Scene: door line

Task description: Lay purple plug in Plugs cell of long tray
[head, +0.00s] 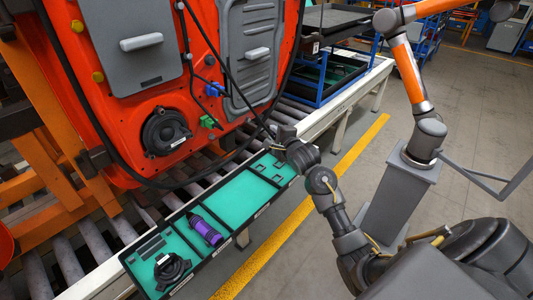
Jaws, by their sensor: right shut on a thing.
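The long tray (213,257) has a black rim and a teal floor, and lies along the near side of the roller line. Its middle cell (238,199) is bare. The smaller far cells (271,170) hold a few dark square shapes. Labels are too small to read. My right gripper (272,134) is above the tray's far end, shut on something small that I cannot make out. A black cable runs down to it. My left gripper is out of view.
The orange door (205,40) stands behind, with blue (214,90) and green (208,122) connectors. A grey pedestal (398,192) with an orange-grey arm stands right.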

